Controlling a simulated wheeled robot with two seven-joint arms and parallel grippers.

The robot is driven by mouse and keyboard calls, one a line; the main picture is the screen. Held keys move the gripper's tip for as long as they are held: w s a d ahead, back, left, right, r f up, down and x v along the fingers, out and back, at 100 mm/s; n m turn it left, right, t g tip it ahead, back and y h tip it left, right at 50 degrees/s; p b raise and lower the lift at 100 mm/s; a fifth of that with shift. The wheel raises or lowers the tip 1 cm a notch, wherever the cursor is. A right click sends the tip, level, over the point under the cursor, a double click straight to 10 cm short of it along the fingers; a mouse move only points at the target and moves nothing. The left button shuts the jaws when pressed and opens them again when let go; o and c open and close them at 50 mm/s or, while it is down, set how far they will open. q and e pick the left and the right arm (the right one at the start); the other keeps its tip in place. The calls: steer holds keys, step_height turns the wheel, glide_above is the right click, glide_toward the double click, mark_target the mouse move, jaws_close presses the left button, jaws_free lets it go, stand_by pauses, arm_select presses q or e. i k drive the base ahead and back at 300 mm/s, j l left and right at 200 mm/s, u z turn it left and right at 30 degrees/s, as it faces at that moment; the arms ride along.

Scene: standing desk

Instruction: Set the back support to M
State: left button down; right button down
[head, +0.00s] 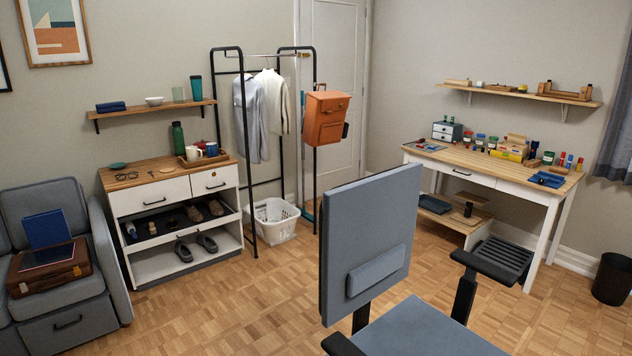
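A blue-grey office chair (440,335) stands close in front of me, right of centre. Its tall backrest (368,228) is upright and turned partly sideways. A padded back support (376,272) sits on the lower front of the backrest. I can see no M or other size marking on it at this distance. A black armrest (490,262) stands to the right of the seat, and part of another shows at the bottom edge. Neither of my grippers is in the head view.
A wooden desk (553,182) with small items stands behind the chair at right. A clothes rack (247,150), a laundry basket (272,221) and a shoe cabinet (190,262) stand at left. The parquet floor between is clear.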

mark_target(365, 275)
steer(key=z, duration=0.75)
steer(key=i+j+z, duration=0.15)
steer(key=j+z, duration=0.85)
steer(key=j, duration=0.15)
steer(key=j+z, duration=0.15)
steer(key=j, duration=0.55)
steer(key=k+j+z, duration=0.15)
steer(key=j, duration=0.6)
steer(key=j+z, duration=0.15)
steer(key=j, duration=0.55)
steer(key=k+j, duration=0.1)
steer(key=j, duration=0.8)
steer(key=k+j, duration=0.15)
steer(key=j, duration=0.3)
